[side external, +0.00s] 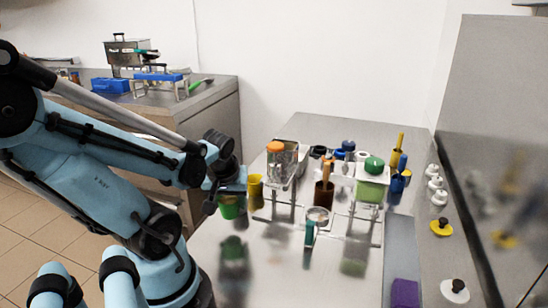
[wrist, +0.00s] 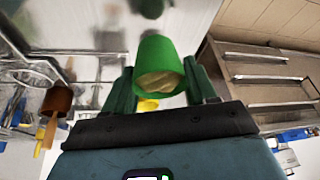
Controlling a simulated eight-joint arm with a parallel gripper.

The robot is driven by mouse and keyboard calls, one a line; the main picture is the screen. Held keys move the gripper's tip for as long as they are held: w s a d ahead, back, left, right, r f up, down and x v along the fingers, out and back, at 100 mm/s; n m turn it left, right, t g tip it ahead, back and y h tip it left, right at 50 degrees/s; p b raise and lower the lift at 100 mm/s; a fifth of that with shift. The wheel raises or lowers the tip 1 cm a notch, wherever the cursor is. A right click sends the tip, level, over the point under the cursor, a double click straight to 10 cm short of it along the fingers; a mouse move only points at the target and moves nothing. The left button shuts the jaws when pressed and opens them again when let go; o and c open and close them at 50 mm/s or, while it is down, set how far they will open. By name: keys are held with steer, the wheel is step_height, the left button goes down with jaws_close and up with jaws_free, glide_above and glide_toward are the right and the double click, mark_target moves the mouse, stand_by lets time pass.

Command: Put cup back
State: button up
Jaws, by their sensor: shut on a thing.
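A green cup (side external: 230,207) is at the left edge of the steel table, just left of a yellow cup (side external: 255,191). In the wrist view, the green cup (wrist: 160,66) is between my two fingers, and something beige shows inside it. My gripper (side external: 226,194) is shut on the cup; it also shows in the wrist view (wrist: 160,84). The cup's reflection shows below it on the table, apart from it, so it looks held above the surface. Part of the yellow cup shows behind the green one in the wrist view (wrist: 148,105).
A metal rack (side external: 270,219) on the table holds a clear jar with an orange lid (side external: 277,148), a green-lidded container (side external: 371,188) and a brown cup with sticks (side external: 324,198). A teal-handled cup (side external: 310,232) stands in front. The front of the table (side external: 300,280) is clear.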

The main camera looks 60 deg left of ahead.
mark_target(230, 212)
steer(key=shift+f, duration=2)
steer(key=shift+f, duration=0.15)
steer(key=o, duration=1.2)
steer(key=shift+o, duration=0.2)
steer(key=shift+r, duration=0.2)
steer(key=shift+v, duration=3.65)
steer(key=w+d+r+m+t+h, duration=0.2)
steer(key=w+d+m, duration=0.4)
steer(key=d, duration=0.1)
steer(key=w+d+r+m+t+h, duration=0.2)
steer(key=w+d+r+m+t, duration=0.1)
steer(key=w+d+m, duration=0.3)
steer(key=shift+w+d+m, duration=0.35)
steer(key=shift+d+m, duration=0.05)
steer(key=shift+d, duration=0.4)
steer(key=shift+r, duration=0.1)
